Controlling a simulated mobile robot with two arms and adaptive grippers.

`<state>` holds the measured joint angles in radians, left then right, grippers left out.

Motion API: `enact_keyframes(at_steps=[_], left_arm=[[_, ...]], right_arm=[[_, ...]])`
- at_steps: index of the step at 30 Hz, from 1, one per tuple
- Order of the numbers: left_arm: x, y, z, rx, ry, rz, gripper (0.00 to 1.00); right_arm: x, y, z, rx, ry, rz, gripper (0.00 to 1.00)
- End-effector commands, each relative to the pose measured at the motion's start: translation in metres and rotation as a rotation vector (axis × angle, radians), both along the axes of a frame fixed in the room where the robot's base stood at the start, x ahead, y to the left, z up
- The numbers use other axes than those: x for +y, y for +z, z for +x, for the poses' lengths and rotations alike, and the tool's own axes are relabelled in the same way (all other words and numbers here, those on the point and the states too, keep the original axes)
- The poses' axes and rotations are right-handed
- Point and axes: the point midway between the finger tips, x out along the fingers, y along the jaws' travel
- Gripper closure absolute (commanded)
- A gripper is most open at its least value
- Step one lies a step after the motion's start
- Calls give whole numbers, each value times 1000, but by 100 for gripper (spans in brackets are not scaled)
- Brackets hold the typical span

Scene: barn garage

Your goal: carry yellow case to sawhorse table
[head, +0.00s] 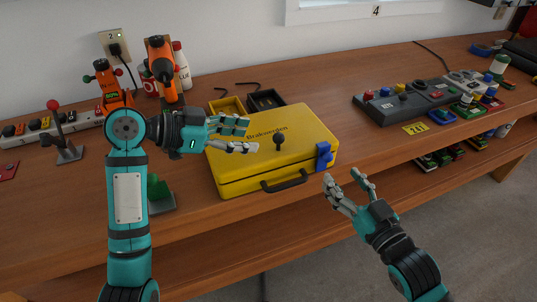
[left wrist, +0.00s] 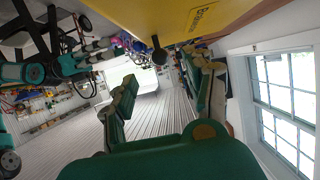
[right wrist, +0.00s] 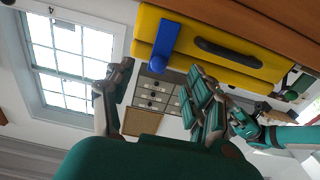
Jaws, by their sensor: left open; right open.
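The yellow case (head: 240,172) lies flat on the wooden workbench, with a black handle (head: 284,181) on its front side, a black knob on its lid and a blue latch (head: 324,156) at its right front corner. My left gripper (head: 246,136) is open, over the left part of the lid; I cannot tell whether it touches. The case also shows at the top of the left wrist view (left wrist: 150,14). My right gripper (head: 346,181) is open and empty in front of the bench, just right of the blue latch. The case also shows in the right wrist view (right wrist: 205,42). I cannot pick out a sawhorse table.
An orange drill (head: 160,68) and bottles stand behind my left arm. Black and yellow trays (head: 266,100) sit behind the case. A grey control panel (head: 400,102) with coloured buttons is to the right. A lower shelf (head: 405,178) holds small items. Floor is open at lower right.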

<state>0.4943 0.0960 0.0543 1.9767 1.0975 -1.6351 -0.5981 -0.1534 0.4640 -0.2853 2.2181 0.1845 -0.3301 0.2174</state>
Motion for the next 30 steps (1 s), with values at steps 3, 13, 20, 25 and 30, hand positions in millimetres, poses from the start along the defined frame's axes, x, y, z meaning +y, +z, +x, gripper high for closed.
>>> enact_keyframes(at_steps=[3, 13, 20, 25, 30], left_arm=[[-21, -9, 9, 2, -3, -4, 47], [-56, -25, 26, 1, -1, -1, 47], [-60, -27, 28, -2, -1, 1, 47], [-60, -27, 28, -1, 0, 0, 47], [-60, -27, 28, -1, 0, 0, 70]], right_arm=[[11, 1, 23, -3, -1, 0, 44], [29, 0, 60, 0, 0, 0, 44], [31, 0, 65, 0, 0, 0, 44], [31, 0, 64, 0, 0, 0, 44], [31, 0, 64, 0, 0, 0, 66]])
